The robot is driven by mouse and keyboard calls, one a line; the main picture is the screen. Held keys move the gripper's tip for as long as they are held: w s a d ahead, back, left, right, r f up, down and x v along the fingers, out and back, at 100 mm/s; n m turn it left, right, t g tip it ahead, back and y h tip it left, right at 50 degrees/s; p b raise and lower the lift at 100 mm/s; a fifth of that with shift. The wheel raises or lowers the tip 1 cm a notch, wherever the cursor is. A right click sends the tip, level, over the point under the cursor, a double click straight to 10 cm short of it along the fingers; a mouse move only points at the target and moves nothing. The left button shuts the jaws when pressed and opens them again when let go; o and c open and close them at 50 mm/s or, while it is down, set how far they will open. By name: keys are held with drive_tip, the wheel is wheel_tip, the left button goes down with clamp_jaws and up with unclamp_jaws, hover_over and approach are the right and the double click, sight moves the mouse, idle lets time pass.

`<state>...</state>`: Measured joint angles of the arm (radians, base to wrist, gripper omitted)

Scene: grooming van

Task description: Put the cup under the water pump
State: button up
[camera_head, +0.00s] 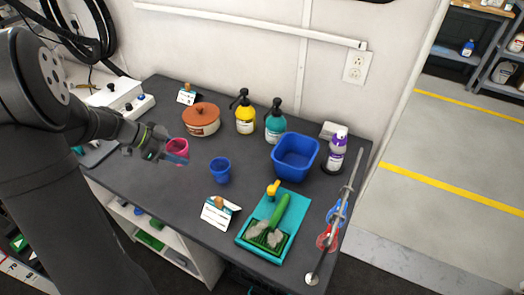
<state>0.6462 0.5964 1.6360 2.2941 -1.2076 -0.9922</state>
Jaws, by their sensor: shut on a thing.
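A pink cup (180,145) is at the left of the dark table, partly hidden by my gripper (176,158). My gripper is shut on the pink cup; whether the cup touches the table I cannot tell. A blue cup (220,171) stands upright on the table to its right. A yellow pump bottle (245,118) and a teal pump bottle (275,124) stand at the back; I cannot tell which, if either, is the water pump. Nothing shows under their spouts.
A brown-lidded pot (201,122) stands behind the pink cup. A blue basin (296,152) and a purple-white bottle (336,152) are at the right. A teal tray (248,243) with a green brush and a card (217,213) are in front. A metal rail runs along the right edge.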

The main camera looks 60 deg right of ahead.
hover_over(262, 158)
wheel_tip(262, 158, down, 3)
drive_tip(key=shift+d+r, duration=0.1)
drive_tip(key=shift+f, duration=2.1)
drive_tip(key=shift+f, duration=0.1)
drive_tip(key=o, duration=0.9)
drive_tip(key=shift+o, duration=0.2)
